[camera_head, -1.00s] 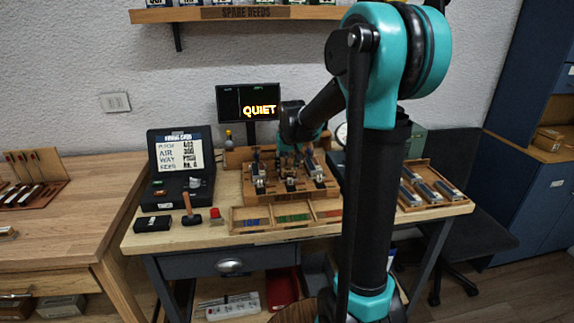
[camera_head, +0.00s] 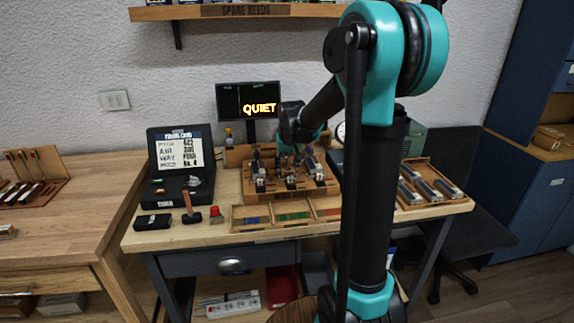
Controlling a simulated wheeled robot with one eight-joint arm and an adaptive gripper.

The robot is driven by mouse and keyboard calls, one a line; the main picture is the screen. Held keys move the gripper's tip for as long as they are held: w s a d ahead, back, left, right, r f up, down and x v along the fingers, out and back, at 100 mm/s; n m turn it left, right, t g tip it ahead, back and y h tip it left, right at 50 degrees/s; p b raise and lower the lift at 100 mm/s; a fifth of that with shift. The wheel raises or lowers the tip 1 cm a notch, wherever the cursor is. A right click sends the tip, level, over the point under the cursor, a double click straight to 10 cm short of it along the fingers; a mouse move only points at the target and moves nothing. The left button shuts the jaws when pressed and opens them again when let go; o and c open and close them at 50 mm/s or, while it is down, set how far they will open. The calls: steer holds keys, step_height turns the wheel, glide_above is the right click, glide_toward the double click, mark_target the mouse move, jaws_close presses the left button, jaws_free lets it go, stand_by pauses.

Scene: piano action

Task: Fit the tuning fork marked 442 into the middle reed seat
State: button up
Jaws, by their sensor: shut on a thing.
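A wooden stand (camera_head: 290,193) on the bench carries several small upright metal and dark pieces in a row. The middle reed seat cannot be told apart from its neighbours at this size. My gripper (camera_head: 287,158) is over the back middle of this stand, pointing down, beneath my teal and black wrist. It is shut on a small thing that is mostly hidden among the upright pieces. I cannot read any mark on it, nor see whether it touches a seat.
A three-part tray (camera_head: 288,229) with blue, green and red sections lies in front of the stand. A mallet (camera_head: 190,207) and red piece (camera_head: 215,214) lie left. A wooden tray (camera_head: 428,201) of metal bars is right. The monitor (camera_head: 248,100) reads QUIET.

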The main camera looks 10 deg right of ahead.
steer(key=o, duration=1.4)
steer(key=shift+o, duration=0.2)
steer(key=v, duration=1.2)
steer(key=shift+s, duration=0.1)
